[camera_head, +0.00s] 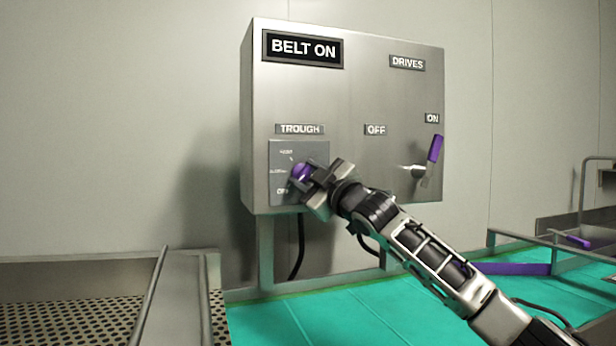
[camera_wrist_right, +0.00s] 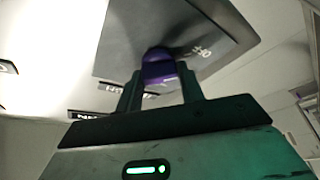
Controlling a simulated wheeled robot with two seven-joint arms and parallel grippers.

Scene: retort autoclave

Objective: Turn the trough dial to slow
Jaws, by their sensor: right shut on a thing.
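The trough dial is a purple knob (camera_head: 301,172) on a dark square plate (camera_head: 285,188) under the TROUGH label (camera_head: 299,129), low on the left of the steel control box. My right gripper (camera_head: 307,177) is at the plate, shut on the dial. In the right wrist view the purple dial (camera_wrist_right: 159,68) sits between the two fingers (camera_wrist_right: 160,90). The plate carries small markings; OFF is near its bottom, and the others are too small to read surely. The gripper hides part of the dial and plate. My left gripper is not in view.
The steel control box (camera_head: 345,85) has a BELT ON sign (camera_head: 303,48) and a purple-handled DRIVES lever (camera_head: 435,149), which stands up by ON, right of my gripper. A green surface (camera_head: 300,318) lies below. A perforated metal trough (camera_head: 90,318) is at the left.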

